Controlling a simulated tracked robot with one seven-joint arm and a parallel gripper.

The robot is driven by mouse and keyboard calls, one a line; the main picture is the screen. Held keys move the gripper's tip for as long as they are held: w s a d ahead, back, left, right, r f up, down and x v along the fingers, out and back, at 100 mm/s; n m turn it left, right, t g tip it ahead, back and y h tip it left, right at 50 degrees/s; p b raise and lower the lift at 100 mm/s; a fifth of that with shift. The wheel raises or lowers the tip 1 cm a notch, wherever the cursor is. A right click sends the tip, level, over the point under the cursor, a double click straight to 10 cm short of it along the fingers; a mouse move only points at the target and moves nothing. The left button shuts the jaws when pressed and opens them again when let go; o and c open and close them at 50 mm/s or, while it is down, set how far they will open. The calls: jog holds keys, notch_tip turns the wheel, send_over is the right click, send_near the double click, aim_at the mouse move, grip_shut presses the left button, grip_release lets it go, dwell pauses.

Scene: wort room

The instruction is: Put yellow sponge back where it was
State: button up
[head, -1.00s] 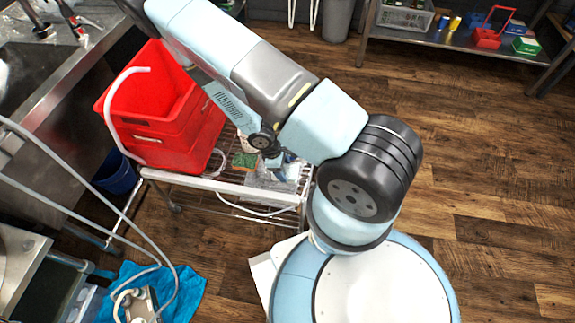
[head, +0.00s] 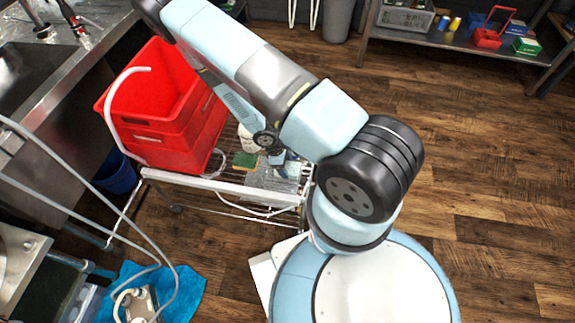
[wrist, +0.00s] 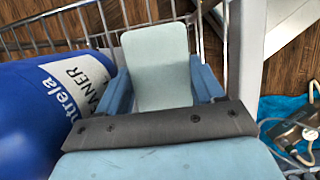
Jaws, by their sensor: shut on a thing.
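My gripper (wrist: 160,92) has two blue fingers and is shut on a pale blue-green slab (wrist: 157,65), which stands up between them in the wrist view. In the head view my gripper (head: 277,160) is low over the wire cart, partly hidden by my arm. A green and yellow sponge-like block (head: 244,160) lies on the cart to the left of my gripper, apart from it. No plainly yellow sponge shows in the gripper.
Red stacked crates (head: 165,105) stand on the cart (head: 225,186) at left. A blue bottle with a white label (wrist: 55,105) is close to my gripper's left. A white container (head: 248,138) is behind the sponge-like block. Open wooden floor (head: 480,170) lies at right.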

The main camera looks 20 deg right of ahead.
jog(key=o, duration=0.8)
jog(key=w+r+m+t+y, duration=0.1)
jog(key=w+r+m+t, duration=0.2)
jog(key=r, duration=1.8)
jog(key=w+r+m, duration=0.3)
jog(key=w+r, duration=0.2)
jog(key=r, duration=1.7)
jog(key=s+r+m+t, duration=0.1)
jog(key=s+r, duration=0.5)
jog(key=r, duration=0.2)
jog(key=s+r+m+t+y, duration=0.1)
jog(key=s+r+m+t, duration=0.1)
jog(key=s+r, duration=0.5)
jog(key=s+r+m+t+y, duration=0.1)
jog(key=s+r+m, duration=0.1)
jog(key=s+r, duration=0.5)
jog(key=shift+d+r, duration=0.2)
jog(key=shift+r, duration=0.4)
jog(key=shift+d+r, duration=0.15)
jog(key=shift+r, duration=0.4)
